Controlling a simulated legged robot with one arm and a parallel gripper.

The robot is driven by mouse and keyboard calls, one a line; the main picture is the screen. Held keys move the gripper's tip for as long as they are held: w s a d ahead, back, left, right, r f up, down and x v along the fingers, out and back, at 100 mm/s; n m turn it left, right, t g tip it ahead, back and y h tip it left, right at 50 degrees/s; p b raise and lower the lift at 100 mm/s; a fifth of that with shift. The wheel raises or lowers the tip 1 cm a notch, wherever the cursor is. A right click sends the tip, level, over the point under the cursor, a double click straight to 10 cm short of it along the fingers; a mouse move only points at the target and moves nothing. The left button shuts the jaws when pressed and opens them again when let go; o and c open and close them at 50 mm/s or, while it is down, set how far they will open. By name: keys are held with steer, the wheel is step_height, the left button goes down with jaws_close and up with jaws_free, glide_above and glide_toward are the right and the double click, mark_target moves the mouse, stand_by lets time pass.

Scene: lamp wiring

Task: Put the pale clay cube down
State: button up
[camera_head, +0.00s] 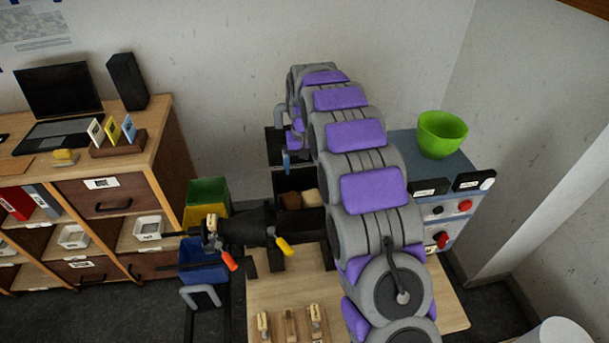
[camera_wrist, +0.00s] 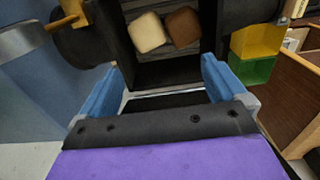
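The pale clay cube (camera_head: 311,198) lies in a dark open box (camera_head: 288,180), touching or close beside a brown cube (camera_head: 291,201). In the wrist view the pale cube (camera_wrist: 146,32) is left of the brown cube (camera_wrist: 183,27), on the dark slatted floor of the box (camera_wrist: 165,73). My gripper (camera_wrist: 160,67) is open, its two blue fingers wide apart with nothing between them. The cubes lie beyond the fingertips, apart from them. In the head view, one blue finger of my gripper (camera_head: 286,161) shows just above the box; my arm hides the rest.
A green bowl (camera_head: 442,134) stands on the blue-grey cabinet at the right. Yellow (camera_head: 205,215) and blue (camera_head: 203,262) bins are left of the box. A black clamp-like fixture (camera_head: 250,226) and wooden holders (camera_head: 289,325) are on the bench in front.

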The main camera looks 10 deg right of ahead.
steer(key=s+d+r, duration=0.1)
steer(key=s+r, duration=0.3)
steer(key=s, duration=0.4)
steer(key=s+r+g, duration=0.1)
steer(key=s+r, duration=0.3)
steer(key=s, duration=0.4)
steer(key=s+d+r, duration=0.1)
steer(key=s+r, duration=0.4)
steer(key=s, duration=0.3)
steer(key=s+f, duration=0.2)
steer(key=s, duration=1)
steer(key=s+f, duration=0.2)
steer(key=s, duration=1)
steer(key=shift+s+d+g, duration=0.15)
steer(key=shift+d+g, duration=0.2)
steer(key=shift+g, duration=0.05)
step_height(320, 180, down, 5)
steer(key=b, duration=0.4)
steer(key=shift+r, duration=0.2)
